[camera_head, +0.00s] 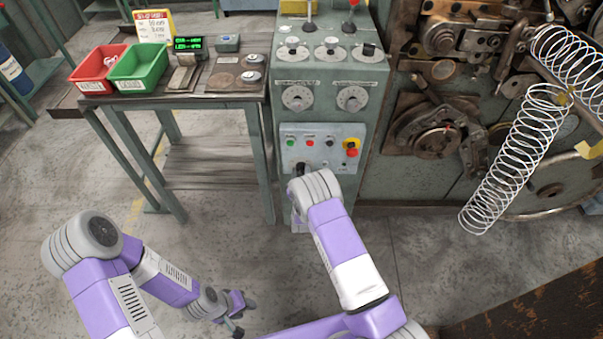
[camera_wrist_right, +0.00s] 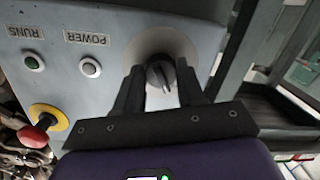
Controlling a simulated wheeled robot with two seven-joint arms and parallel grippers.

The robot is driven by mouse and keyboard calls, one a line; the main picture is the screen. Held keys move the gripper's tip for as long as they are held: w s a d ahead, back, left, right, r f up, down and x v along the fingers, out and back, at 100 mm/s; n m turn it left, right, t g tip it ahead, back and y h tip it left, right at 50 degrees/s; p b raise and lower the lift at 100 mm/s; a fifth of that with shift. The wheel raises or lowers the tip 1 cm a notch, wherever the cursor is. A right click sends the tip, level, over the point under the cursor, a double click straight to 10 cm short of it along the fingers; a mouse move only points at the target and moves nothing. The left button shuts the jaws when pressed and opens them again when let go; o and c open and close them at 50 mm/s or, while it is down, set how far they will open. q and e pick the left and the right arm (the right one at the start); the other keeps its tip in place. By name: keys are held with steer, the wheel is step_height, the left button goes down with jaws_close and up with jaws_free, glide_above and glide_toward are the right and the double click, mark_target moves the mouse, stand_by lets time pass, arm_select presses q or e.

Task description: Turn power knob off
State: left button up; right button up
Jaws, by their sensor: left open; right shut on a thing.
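The power knob (camera_wrist_right: 160,73) is a black rotary knob on a round pale plate at the edge of a grey control panel (camera_head: 322,133). In the right wrist view, my right gripper (camera_wrist_right: 161,82) has one black finger on each side of the knob and is shut on it. The knob's white pointer line points down in that view, toward my palm. In the head view my right wrist covers most of this gripper and the knob. My left gripper (camera_head: 243,313) is open and empty, low over the floor at the bottom.
The panel has small buttons, POWER (camera_wrist_right: 90,67) and RUNS (camera_wrist_right: 33,61) labels, and a red emergency button (camera_wrist_right: 32,136) on yellow. A bench (camera_head: 190,98) with red and green bins stands left. A coiling machine with large springs (camera_head: 512,160) is right. Floor between is clear.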

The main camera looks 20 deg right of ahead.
steer(key=shift+n+h, duration=0.3)
steer(key=shift+n, duration=0.9)
steer(key=o, duration=1)
steer(key=shift+o, duration=0.2)
steer(key=shift+s, duration=0.1)
steer(key=p+v, duration=0.2)
steer(key=v, duration=0.5)
steer(key=shift+s, duration=0.2)
steer(key=shift+a+p, duration=0.1)
steer(key=shift+p, duration=0.2)
